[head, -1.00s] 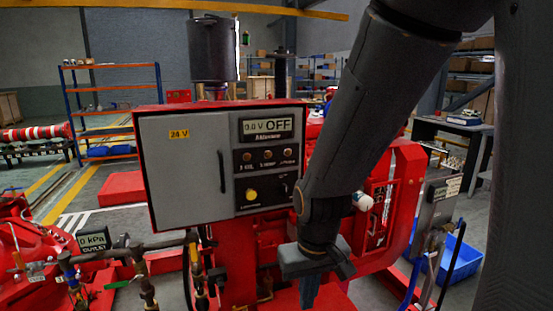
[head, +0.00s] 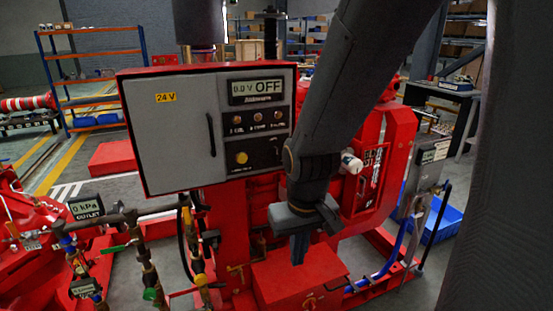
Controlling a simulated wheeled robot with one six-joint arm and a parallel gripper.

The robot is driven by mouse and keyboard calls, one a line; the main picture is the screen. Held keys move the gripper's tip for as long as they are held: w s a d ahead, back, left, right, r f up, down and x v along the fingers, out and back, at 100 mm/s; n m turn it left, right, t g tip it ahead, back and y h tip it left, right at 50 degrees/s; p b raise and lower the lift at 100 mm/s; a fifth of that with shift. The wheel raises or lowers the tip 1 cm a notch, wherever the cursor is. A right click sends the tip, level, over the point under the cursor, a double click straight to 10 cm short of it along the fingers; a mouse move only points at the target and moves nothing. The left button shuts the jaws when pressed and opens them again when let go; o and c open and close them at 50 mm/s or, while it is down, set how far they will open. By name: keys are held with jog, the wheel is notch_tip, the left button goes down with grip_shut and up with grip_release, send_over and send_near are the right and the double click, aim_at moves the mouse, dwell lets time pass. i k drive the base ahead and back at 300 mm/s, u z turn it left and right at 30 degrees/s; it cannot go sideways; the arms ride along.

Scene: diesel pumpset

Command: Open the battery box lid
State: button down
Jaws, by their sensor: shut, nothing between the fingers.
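A red box with a flat lid (head: 278,281), which looks like the battery box, sits low at the bottom middle of the head view. A small latch-like fitting (head: 309,301) shows on its front face near the bottom edge. My gripper (head: 298,250) points down above the back part of the lid, its fingers shut with nothing between them. I cannot tell whether the fingertips touch the lid. The lid looks closed. The lower part of the box is cut off by the frame edge.
A grey control panel (head: 180,135) with a red frame stands behind and left of my gripper. Pipes and valves (head: 145,260) stand at the lower left. A red engine guard (head: 395,165) and a grey box on a post (head: 428,165) are at the right. A blue bin (head: 443,222) is on the floor.

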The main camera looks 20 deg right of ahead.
aim_at(278, 282)
jog(key=z, duration=1.5)
jog(key=k, duration=0.65)
jog(key=u, duration=0.45)
